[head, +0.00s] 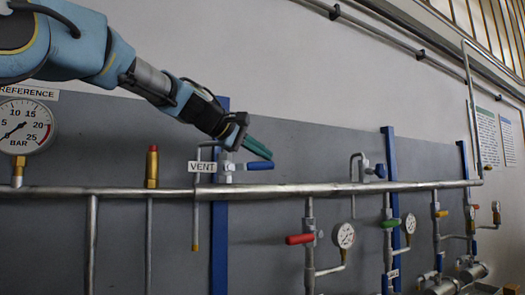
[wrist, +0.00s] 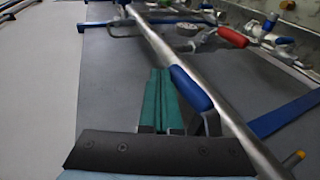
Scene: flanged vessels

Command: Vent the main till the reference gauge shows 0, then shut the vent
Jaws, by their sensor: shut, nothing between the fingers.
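The reference gauge (head: 22,125) is at the far left of the head view, partly cut by the picture edge. Its needle points to the lower left, at or close to the 0 end. The vent valve (head: 227,168) stands on the main pipe (head: 330,188) beside a VENT label (head: 201,166). Its blue lever (head: 260,166) points right, level, along the pipe. My gripper (head: 262,150) has its green fingers together and empty, just above the lever. In the wrist view the fingers (wrist: 158,100) are beside the blue lever (wrist: 190,88); I cannot tell whether they touch.
A brass fitting with a red cap (head: 152,166) stands on the main pipe left of the vent. Below and right are a red lever (head: 300,239), a small gauge (head: 343,235) and a green lever (head: 390,223). Another blue lever (head: 380,171) is farther along.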

